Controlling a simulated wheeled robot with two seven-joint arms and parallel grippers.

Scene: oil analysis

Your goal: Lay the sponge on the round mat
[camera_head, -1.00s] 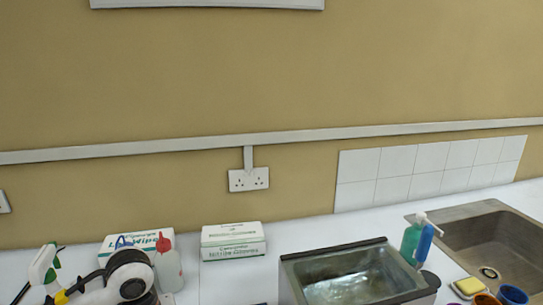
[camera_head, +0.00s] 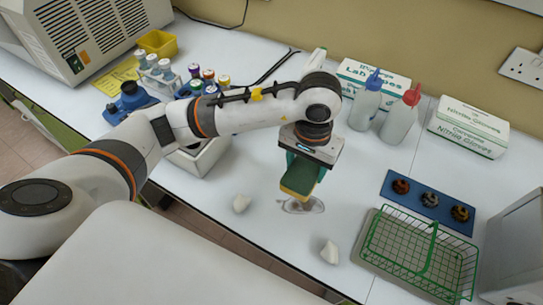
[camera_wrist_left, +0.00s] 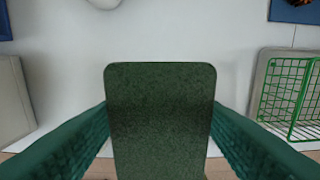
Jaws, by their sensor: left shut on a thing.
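My left gripper (camera_head: 304,168) points down over the white bench, left of the green wire basket. It is shut on the sponge (camera_head: 298,185), which has a dark green face and a yellow side. In the left wrist view the sponge (camera_wrist_left: 160,120) stands between the two green fingers (camera_wrist_left: 160,140). The sponge appears to be above the bench. A grey round, glassy-looking thing (camera_head: 305,207) lies below it, partly hidden; I cannot tell whether it is the round mat. My right gripper is not in view.
The green basket (camera_head: 420,255) and a blue tray with small jars (camera_head: 430,203) are at the right. Wash bottles (camera_head: 399,122) and a glove box (camera_head: 468,127) stand behind. A tube rack (camera_head: 160,80) is at the left.

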